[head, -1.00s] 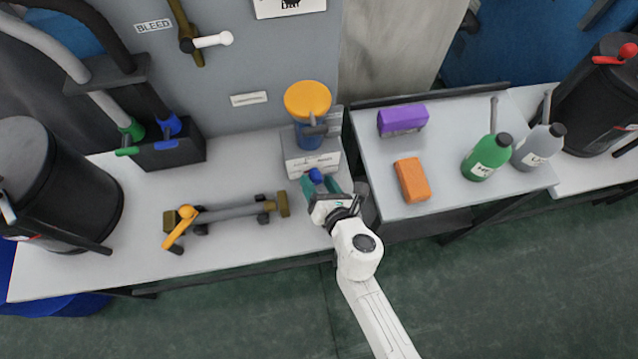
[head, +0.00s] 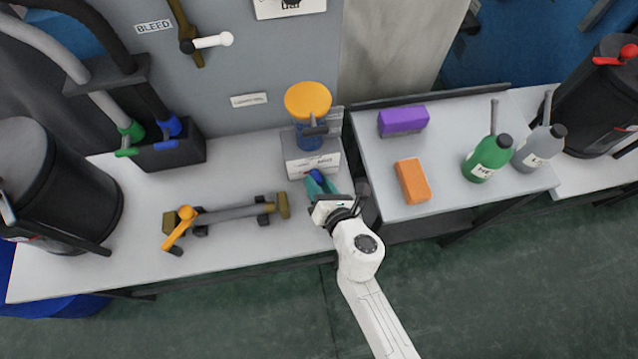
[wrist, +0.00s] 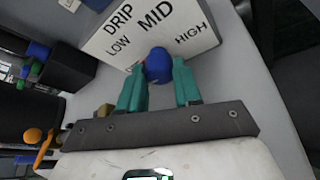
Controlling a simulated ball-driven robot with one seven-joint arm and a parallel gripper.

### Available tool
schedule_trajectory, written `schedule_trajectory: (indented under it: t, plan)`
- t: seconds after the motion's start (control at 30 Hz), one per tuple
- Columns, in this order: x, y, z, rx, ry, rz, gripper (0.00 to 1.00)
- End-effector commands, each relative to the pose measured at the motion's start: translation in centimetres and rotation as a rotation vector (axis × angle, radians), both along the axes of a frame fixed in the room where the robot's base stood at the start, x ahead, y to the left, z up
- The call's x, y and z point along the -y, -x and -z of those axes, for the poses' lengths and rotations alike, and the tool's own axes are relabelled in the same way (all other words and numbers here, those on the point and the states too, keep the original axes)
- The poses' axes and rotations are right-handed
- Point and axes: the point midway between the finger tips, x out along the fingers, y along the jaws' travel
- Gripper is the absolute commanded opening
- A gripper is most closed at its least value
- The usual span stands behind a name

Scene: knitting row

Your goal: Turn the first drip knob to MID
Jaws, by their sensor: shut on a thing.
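The blue drip knob (wrist: 158,66) sits on the front of a white box (head: 312,164) below an orange-capped blue reservoir (head: 309,112). In the wrist view the box's label (wrist: 150,28) reads DRIP, LOW, MID and HIGH. My gripper (wrist: 160,78) has its teal fingers shut on the knob, one on each side. In the head view the knob (head: 315,176) is partly hidden by the fingers.
A valve pipe with an orange handle (head: 180,228) lies left on the grey bench (head: 100,275). Purple (head: 403,120) and orange (head: 412,181) blocks and green (head: 488,157) and grey (head: 538,147) bottles stand on the right table. A black drum (head: 60,185) is far left.

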Motion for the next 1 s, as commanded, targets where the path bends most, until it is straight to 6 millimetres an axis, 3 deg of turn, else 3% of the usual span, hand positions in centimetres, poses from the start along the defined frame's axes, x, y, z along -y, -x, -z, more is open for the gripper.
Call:
schedule_trajectory:
  t: [0.3, 0.63, 0.67, 0.9, 1.0]
  plan:
    - [0.17, -0.02, 0.45, -0.097, -0.344, -0.001, 0.03]
    - [0.17, -0.01, 0.22, -0.105, -0.367, -0.001, 0.03]
    - [0.17, -0.01, 0.22, -0.105, -0.367, -0.001, 0.36]
    - [0.17, -0.02, 0.21, -0.105, -0.367, -0.001, 0.58]
    - [0.16, -0.03, 0.20, -0.104, -0.367, -0.001, 0.58]
